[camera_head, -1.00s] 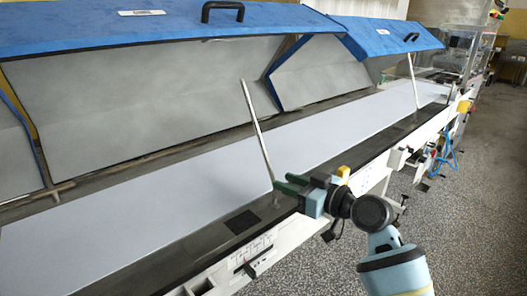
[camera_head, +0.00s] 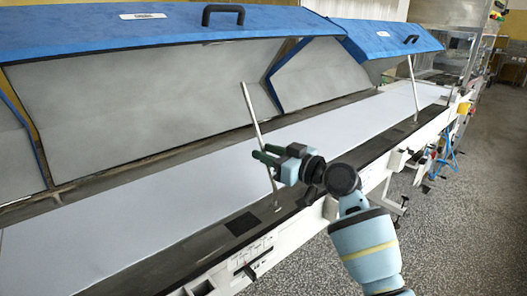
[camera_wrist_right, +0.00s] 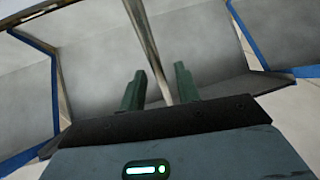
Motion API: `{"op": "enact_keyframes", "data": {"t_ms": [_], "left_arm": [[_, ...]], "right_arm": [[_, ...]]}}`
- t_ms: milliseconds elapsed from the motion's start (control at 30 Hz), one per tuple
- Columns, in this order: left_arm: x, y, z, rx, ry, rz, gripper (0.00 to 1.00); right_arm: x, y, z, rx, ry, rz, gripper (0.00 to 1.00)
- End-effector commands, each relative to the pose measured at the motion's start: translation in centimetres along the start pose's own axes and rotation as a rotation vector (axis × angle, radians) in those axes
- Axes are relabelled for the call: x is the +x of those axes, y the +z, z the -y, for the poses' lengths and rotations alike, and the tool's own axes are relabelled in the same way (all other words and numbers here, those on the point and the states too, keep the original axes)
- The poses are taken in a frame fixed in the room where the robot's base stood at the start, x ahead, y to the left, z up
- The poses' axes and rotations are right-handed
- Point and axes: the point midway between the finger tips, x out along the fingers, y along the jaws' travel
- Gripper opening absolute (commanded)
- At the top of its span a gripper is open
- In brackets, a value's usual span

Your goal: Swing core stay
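The core stay is a thin silver rod (camera_head: 252,113), which stands tilted from the machine's near edge up toward the raised blue hood (camera_head: 165,30). Its top end leans left, below the hood. My right gripper (camera_head: 263,154) is at about the middle of the rod, coming from the right. In the right wrist view the two green fingers (camera_wrist_right: 159,86) are apart, with the rod (camera_wrist_right: 147,42) running between them. Clear gaps show beside the rod, so the fingers do not look closed on it. My left gripper is out of view.
A second blue hood (camera_head: 385,36) is raised farther right, with another silver rod (camera_head: 413,88) below it. A long white belt (camera_head: 160,205) runs along the machine. A black pad (camera_head: 242,224) lies on the near edge. The speckled floor (camera_head: 450,220) at right is free.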

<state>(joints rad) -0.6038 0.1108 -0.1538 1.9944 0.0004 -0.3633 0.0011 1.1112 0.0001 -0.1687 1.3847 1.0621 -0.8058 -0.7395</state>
Motion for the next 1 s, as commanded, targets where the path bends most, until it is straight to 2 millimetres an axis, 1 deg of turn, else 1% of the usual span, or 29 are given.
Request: {"op": "enact_keyframes", "data": {"t_ms": [100, 200, 500, 533, 767, 1000], "left_arm": [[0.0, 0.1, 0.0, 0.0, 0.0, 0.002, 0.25], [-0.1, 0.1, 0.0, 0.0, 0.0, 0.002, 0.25], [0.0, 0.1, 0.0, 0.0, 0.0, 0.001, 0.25], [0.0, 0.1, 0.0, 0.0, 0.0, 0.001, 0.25], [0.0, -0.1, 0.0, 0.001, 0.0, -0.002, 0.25], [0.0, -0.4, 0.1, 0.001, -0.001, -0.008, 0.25]], "right_arm": [[1.0, 0.0, 0.1, 0.002, -0.001, 0.001, 0.33], [1.4, 0.0, 0.0, 0.001, -0.001, 0.001, 0.33], [1.6, 0.1, 0.0, 0.001, 0.0, 0.001, 0.33], [1.6, 0.1, 0.0, 0.001, 0.0, 0.001, 0.31], [1.5, 0.1, 0.0, 0.001, 0.0, 0.001, 0.01], [1.5, 0.1, 0.0, 0.001, 0.0, 0.002, 0.0]]}}
